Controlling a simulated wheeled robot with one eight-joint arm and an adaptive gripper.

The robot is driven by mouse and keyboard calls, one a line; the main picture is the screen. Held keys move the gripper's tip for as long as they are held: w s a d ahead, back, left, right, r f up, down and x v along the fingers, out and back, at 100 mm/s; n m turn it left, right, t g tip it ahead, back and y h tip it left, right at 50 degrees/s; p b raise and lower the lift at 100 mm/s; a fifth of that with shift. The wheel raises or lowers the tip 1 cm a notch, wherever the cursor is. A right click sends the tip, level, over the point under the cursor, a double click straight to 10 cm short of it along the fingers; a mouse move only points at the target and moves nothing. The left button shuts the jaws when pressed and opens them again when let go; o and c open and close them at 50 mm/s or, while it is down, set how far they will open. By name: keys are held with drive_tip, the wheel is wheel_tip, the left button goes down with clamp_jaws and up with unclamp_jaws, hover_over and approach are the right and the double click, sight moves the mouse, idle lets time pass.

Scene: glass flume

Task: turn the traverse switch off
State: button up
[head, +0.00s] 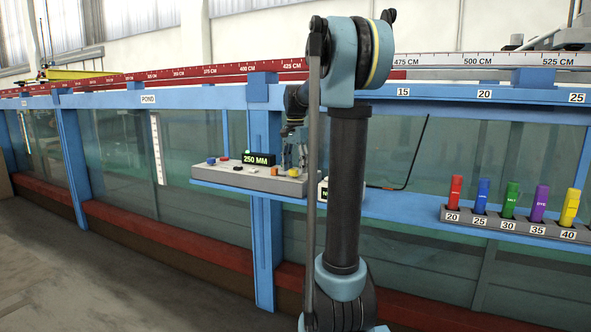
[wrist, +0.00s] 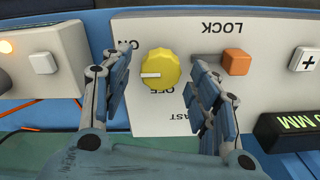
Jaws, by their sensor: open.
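The traverse switch looks to be the yellow round knob (wrist: 160,68) on a pale control panel (wrist: 150,120) in the wrist view. Its white pointer line points left in the picture. Upside-down labels surround it: ON at upper left, OFF just below, and one ending in AST lower right, partly hidden by a finger. My gripper (wrist: 161,82) is open, one finger left of the knob and one right, with gaps on both sides. In the head view the knob (head: 293,172) is small at the panel's right end, with my gripper (head: 296,154) just above.
An orange LOCK button (wrist: 236,63) sits right of the knob, close to the right finger. A box with a white button (wrist: 42,63) stands left.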

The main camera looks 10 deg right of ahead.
drive_tip(key=shift+f, duration=0.2)
drive_tip(key=c, duration=1.1)
drive_tip(key=shift+o, duration=0.2)
drive_tip(key=shift+d, duration=0.15)
